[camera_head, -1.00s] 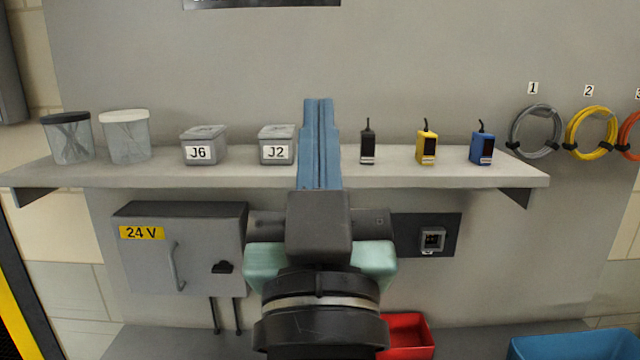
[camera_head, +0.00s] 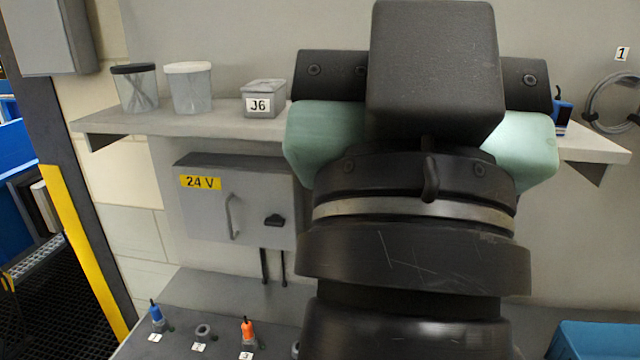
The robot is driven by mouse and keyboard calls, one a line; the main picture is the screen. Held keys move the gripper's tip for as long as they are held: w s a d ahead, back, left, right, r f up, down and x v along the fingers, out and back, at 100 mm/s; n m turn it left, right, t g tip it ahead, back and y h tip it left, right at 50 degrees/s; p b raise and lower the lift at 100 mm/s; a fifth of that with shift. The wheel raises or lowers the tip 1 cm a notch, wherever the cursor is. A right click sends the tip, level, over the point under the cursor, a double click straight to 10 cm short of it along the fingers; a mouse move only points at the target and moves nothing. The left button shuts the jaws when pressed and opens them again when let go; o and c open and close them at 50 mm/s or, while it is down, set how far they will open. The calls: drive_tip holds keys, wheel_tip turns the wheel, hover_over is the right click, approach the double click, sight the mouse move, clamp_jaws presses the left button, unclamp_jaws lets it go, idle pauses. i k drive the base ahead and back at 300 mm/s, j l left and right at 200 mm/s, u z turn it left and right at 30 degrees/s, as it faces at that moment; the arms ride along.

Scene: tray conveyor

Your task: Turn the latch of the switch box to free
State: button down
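The switch box (camera_head: 207,218) is a grey box with a yellow "24 V" label, mounted on the wall below the shelf at the left. Its door has a vertical grey handle (camera_head: 233,217). The small black latch (camera_head: 274,220) is at the lower right of the door and lies about horizontal. My gripper is seen from behind, high and to the right of the box, and apart from the latch. Its fingers are hidden behind its own body, so I cannot see whether it is open or shut.
The shelf (camera_head: 115,122) above the box holds two lidded jars and a "J6" box (camera_head: 264,98). Below, a bench carries a blue plug (camera_head: 156,314) and an orange plug (camera_head: 247,330). A blue bin (camera_head: 597,342) is at lower right. A yellow-black post stands at left.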

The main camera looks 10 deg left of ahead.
sight(276, 220)
drive_tip(key=i+j+u, duration=0.1)
drive_tip(key=u, duration=0.3)
drive_tip(key=i+u, duration=0.6)
drive_tip(key=u, duration=0.25)
